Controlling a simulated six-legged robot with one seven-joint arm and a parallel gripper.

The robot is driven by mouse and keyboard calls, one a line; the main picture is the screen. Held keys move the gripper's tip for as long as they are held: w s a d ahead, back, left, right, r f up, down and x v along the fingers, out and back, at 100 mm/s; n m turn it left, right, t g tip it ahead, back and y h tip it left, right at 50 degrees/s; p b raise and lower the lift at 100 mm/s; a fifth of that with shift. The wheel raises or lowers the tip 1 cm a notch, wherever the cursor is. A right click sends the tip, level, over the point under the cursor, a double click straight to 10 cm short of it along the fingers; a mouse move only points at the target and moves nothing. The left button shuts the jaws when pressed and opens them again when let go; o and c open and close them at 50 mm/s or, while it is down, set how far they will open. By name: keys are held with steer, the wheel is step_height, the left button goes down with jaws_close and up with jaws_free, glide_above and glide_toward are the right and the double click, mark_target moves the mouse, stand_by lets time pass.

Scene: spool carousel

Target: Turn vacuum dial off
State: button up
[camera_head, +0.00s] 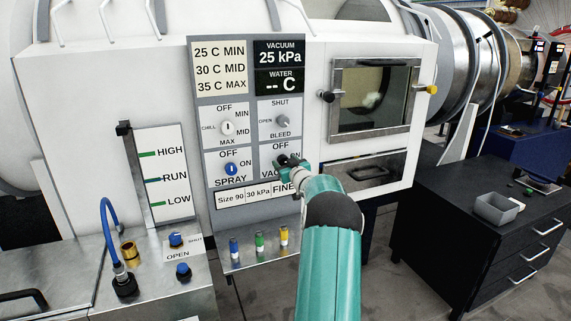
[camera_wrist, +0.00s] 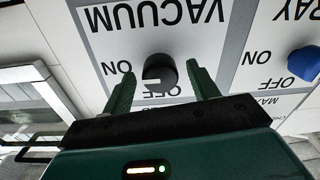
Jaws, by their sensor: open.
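The vacuum dial is a black round knob (camera_wrist: 160,74) with a white mark, on the white VACUUM panel. In the upside-down wrist view it sits between the two green fingers of my open gripper (camera_wrist: 160,70). I cannot tell whether the fingers touch it. The ON label is left of the dial and the OFF label is below it, partly hidden by my gripper. The white mark's exact setting is unclear. In the head view my gripper (camera_head: 289,163) covers the dial and part of its label. The vacuum display (camera_head: 280,53) reads 25 kPa.
The blue spray dial (camera_head: 231,169) is just left of the vacuum panel, and the bleed dial (camera_head: 282,121) is above it. A windowed door (camera_head: 373,97) is to the right. Blue, green and yellow capped pieces (camera_head: 259,241) stand on a ledge below.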

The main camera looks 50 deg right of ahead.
steer(key=c, duration=1)
steer(key=shift+n, duration=0.4)
steer(key=n, duration=0.3)
steer(key=shift+a+n, duration=0.1)
steer(key=shift+n, duration=0.2)
steer(key=n, duration=0.8)
steer(key=shift+w+n+g, duration=0.1)
steer(key=shift+n+g, duration=0.2)
steer(key=shift+n, duration=0.1)
steer(key=n, duration=0.4)
steer(key=shift+n, duration=0.3)
